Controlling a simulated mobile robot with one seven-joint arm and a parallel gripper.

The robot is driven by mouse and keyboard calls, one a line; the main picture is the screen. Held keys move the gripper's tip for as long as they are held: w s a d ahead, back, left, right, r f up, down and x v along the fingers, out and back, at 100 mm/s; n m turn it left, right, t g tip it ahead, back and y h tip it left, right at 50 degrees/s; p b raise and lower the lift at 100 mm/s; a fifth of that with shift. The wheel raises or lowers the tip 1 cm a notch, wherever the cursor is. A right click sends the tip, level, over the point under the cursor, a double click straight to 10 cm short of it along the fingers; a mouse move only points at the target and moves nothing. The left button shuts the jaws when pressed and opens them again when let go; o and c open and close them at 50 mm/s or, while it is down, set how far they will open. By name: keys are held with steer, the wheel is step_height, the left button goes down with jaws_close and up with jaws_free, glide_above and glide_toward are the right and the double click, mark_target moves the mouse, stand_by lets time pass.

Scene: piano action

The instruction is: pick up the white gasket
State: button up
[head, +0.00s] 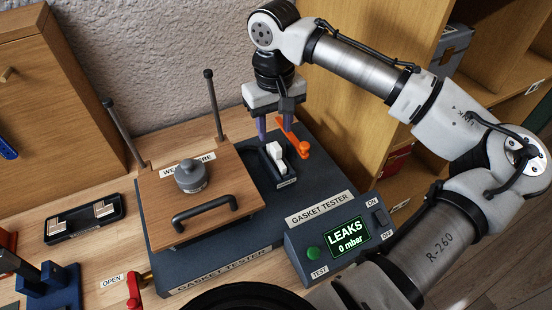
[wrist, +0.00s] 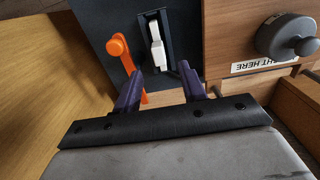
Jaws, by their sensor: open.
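The white gasket (head: 277,157) sits in a dark slotted holder on the gasket tester's base, right of the wooden lid. It also shows in the wrist view (wrist: 157,50), upper middle, inside the dark slot. My gripper (head: 272,128) is above and just behind the holder in the head view. Its two purple fingers are apart and empty. In the wrist view my gripper (wrist: 160,78) has its fingertips below the gasket in the picture, with the gasket roughly in line with the gap between them. I cannot tell the exact height of the fingertips over the holder.
An orange lever (head: 297,142) stands close right of the holder. The wooden lid (head: 192,210) carries a grey weight (head: 191,176) and a black handle. Two dark posts rise behind it. The tester's display box (head: 340,240) reads "LEAKS 0 mbar". A black tray (head: 85,218) lies left.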

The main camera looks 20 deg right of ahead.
mark_target(276, 146)
steer(key=shift+s+f+p, duration=0.15)
steer(key=shift+f+p, duration=0.25)
steer(key=shift+f, duration=1)
steer(key=shift+s+f+p, duration=0.1)
steer(key=shift+f+p, duration=0.3)
steer(key=shift+f, duration=0.95)
jaws_close()
